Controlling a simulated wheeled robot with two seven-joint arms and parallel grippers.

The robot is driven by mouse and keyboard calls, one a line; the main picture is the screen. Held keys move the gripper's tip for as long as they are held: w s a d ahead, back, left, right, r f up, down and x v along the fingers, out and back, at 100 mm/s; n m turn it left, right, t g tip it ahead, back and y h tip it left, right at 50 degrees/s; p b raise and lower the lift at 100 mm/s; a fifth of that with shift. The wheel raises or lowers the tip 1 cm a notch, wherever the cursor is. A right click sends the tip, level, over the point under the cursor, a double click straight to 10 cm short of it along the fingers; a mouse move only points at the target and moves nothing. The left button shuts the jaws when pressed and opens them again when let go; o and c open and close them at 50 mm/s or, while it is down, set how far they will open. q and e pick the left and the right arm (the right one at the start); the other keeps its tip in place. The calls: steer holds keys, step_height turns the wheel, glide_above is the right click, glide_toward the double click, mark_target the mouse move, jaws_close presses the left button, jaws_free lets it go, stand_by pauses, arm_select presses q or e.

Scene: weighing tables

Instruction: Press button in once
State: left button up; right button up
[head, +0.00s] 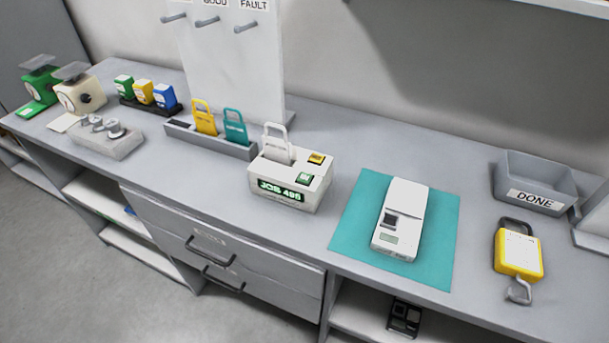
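A white box (268,178) stands on the grey bench near the middle, with a green lit display reading about "JOB 495" on its front. On its top are a yellow button (317,158) and a green button (304,178). A white tag with a loop handle (277,148) stands upright in its back left part. A white device (408,206) lies on the teal mat (352,225) to the right, with a dark square part (389,219) and a small greenish panel near its front end. Neither of my grippers is in view.
A grey tray (180,130) holds yellow and teal tags left of the box. Scales, small coloured boxes and weights on a block stand farther left. A yellow padlock-shaped item (518,254) and a "DONE" bin (513,172) are at right. A pegboard (235,70) rises behind.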

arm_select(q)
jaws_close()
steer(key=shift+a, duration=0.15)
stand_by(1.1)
